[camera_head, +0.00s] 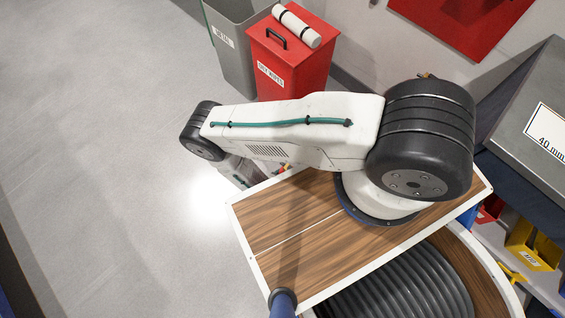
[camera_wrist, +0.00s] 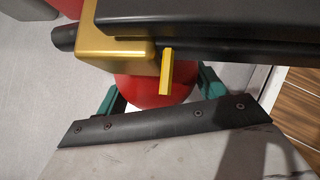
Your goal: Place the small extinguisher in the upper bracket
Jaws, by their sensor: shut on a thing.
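The small extinguisher shows in the wrist view as a red body (camera_wrist: 150,88) with a brass-coloured valve block (camera_wrist: 118,45), a yellow tab and a long black lever across the top. My gripper (camera_wrist: 162,97) has green fingers on both sides of the red body and is shut on it. The lower part of the extinguisher is hidden behind my wrist's dark edge. In the head view my arm covers most of the gripper and the extinguisher. I cannot make out the upper bracket in either view.
A red wall panel (camera_head: 462,22) is upper right. A grey cabinet (camera_head: 530,120) is at right.

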